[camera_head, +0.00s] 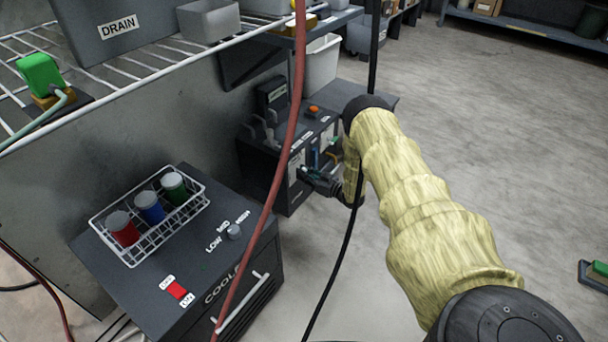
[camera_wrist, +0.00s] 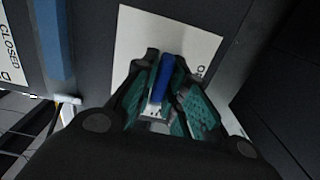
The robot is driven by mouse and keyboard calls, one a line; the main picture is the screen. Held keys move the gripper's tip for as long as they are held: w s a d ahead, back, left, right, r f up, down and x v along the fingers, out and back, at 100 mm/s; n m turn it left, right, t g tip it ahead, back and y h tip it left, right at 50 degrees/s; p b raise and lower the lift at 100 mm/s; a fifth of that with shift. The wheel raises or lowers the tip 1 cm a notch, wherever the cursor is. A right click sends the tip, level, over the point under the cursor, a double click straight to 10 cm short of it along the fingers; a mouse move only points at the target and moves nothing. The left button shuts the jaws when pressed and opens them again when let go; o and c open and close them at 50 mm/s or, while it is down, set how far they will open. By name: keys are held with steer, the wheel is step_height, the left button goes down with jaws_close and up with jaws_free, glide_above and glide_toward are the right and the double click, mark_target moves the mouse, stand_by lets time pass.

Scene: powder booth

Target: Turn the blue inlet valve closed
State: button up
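In the wrist view a blue lever (camera_wrist: 163,78) stands in front of a white label card, between the teal pads of my gripper (camera_wrist: 164,88). The fingers are close in on both sides of it and look shut on it. The fingers hide most of the card's lettering, so I cannot read the valve's name or its marked positions. In the head view my gripper (camera_head: 312,180) is at the front panel of a dark cabinet (camera_head: 262,165), and the lever in it is too small to make out.
A second blue bar (camera_wrist: 52,40) is left of my gripper in the wrist view, beside a card reading CLOSED (camera_wrist: 10,50). A red hose (camera_head: 290,130) and a black cable (camera_head: 350,222) hang before the cabinet. The cooler box (camera_head: 130,290) stands nearer; open floor lies right.

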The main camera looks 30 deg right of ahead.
steer(key=o, duration=0.4)
steer(key=shift+f, duration=0.1)
steer(key=v, duration=1.2)
stand_by(0.3)
